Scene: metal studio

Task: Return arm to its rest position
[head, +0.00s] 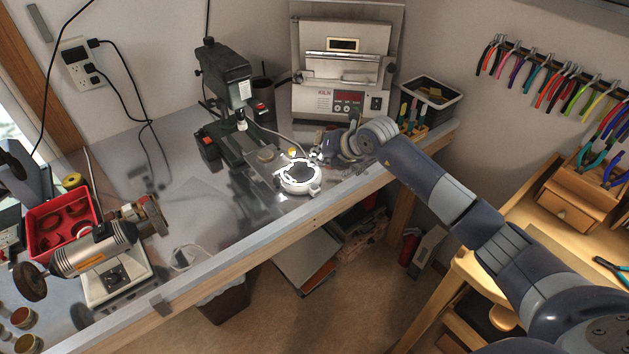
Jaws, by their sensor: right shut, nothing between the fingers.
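My right arm (437,187) reaches in from the lower right over the grey workbench (190,165). Its right gripper (318,157) is small in the head view, beside the drill press and in front of the kiln. The gripper is shut and empty. A round white-rimmed device with a dark top (299,178) stands on the bench just below and left of the gripper. My left gripper is not in the picture.
A drill press (226,85) stands left of the gripper, and a kiln (341,75) stands behind it. A black bin (431,97) is at the bench's right end. A polishing machine (105,255) and red tray (62,226) are at left. A wooden bench (545,250) is at right.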

